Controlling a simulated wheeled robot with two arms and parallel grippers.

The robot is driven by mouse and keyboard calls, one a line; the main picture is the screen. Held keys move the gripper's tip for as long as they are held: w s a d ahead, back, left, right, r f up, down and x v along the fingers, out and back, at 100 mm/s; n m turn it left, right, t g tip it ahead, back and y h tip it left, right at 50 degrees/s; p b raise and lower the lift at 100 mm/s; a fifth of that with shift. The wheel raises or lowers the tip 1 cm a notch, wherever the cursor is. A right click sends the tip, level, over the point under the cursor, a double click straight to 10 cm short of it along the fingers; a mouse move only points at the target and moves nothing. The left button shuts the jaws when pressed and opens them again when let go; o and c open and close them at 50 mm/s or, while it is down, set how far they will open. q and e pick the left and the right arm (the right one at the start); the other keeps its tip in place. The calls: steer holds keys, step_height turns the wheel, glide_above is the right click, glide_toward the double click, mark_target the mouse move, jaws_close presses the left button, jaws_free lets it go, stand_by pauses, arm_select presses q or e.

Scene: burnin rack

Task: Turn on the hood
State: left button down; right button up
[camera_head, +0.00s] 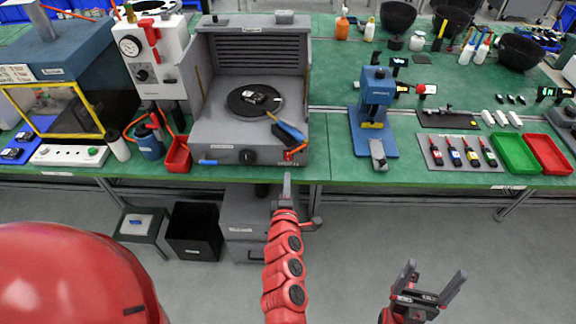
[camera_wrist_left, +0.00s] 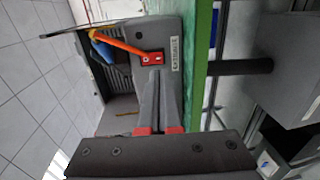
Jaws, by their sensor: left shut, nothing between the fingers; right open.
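The hood (camera_head: 250,60) is a grey box with a louvred back, standing on the green table. A black round plate with a small dark item lies inside it. Its front panel has a black knob (camera_head: 247,157) and a red switch (camera_head: 294,155) at the right end. The red switch also shows in the left wrist view (camera_wrist_left: 151,58), just beyond my fingertips. My left gripper (camera_head: 287,178) is shut and empty, in front of the panel below the switch. Whether it touches the panel I cannot tell. My right gripper (camera_head: 436,280) is open and empty over the floor.
A blue-handled tool with an orange part (camera_head: 288,130) lies at the hood's front right, close to the switch. A red bin (camera_head: 178,155) stands left of the hood. A blue press (camera_head: 374,110) stands to the right. The table edge lies below the panel.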

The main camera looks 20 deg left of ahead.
mark_target(288, 160)
arm_select(q)
steer(key=p+x, duration=0.1)
steer(key=x, duration=0.4)
steer(key=shift+w+r, duration=0.1)
steer(key=shift+r, duration=0.05)
steer(key=shift+w+a+f, duration=0.15)
steer(key=shift+w+f, duration=0.05)
steer(key=shift+w, duration=0.2)
steer(key=shift+f, duration=0.1)
